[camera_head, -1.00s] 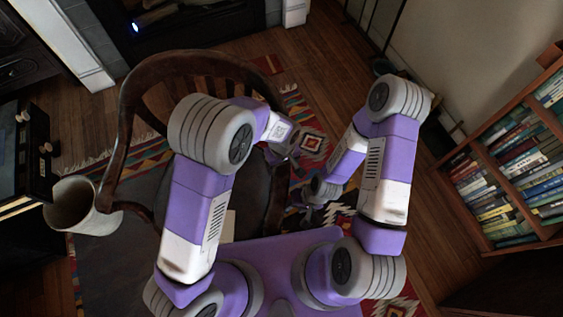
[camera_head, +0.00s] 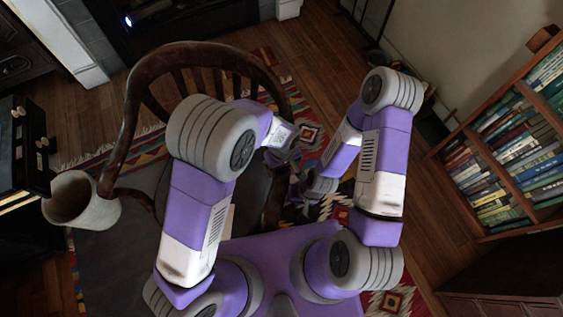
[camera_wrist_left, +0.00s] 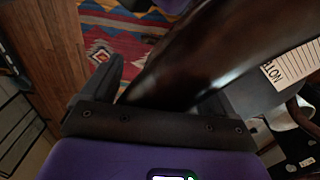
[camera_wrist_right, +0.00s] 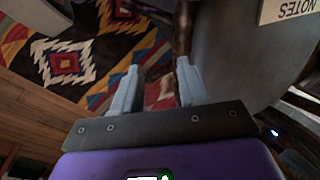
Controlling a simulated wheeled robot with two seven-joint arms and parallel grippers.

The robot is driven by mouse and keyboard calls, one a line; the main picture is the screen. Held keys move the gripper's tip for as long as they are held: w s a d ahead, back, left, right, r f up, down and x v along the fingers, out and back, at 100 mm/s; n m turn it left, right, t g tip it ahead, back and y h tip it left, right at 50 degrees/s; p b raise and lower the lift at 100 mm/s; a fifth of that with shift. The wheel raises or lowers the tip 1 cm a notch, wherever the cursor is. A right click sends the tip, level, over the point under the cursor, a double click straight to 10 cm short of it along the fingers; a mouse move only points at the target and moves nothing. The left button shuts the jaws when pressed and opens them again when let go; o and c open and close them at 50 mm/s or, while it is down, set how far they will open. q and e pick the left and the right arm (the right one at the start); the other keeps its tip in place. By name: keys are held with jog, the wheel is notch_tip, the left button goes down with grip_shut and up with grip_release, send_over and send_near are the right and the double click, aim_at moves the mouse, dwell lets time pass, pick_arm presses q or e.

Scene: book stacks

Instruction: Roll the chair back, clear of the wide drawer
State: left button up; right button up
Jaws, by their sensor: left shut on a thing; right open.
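The chair (camera_head: 133,120) is dark wood with a curved back rail and spindles, upright in front of me in the head view. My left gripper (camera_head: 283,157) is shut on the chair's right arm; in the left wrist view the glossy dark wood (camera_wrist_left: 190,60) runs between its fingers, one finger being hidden. My right gripper (camera_head: 297,187) is open and empty beside the chair; its two fingers (camera_wrist_right: 158,88) show apart over the rug in the right wrist view. My arms hide part of the seat. I cannot tell which drawer is the wide one.
A pale bin (camera_head: 95,205) stands close against the chair's left side. A dark unit with knobs (camera_head: 32,150) is at the left edge. A bookcase (camera_head: 480,145) stands at right. A patterned rug (camera_head: 312,133) lies underneath. Wooden floor (camera_head: 335,65) is open behind the chair.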

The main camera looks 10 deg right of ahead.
pick_arm(q)
jog(key=shift+s+a+f+g, duration=0.15)
jog(key=shift+s+g, duration=0.15)
jog(key=shift+s, duration=0.8)
jog(key=o, duration=1.7)
jog(key=shift+c, duration=0.2)
jog(key=shift+o, duration=0.8)
jog(key=shift+w+r+p, duration=0.1)
jog(key=shift+r+p, duration=0.5)
jog(key=shift+r, duration=0.2)
notch_tip(320, 180, up, 7)
jog(key=p, duration=0.5)
jog(key=shift+f, duration=0.15)
jog(key=shift+a+f, duration=0.1)
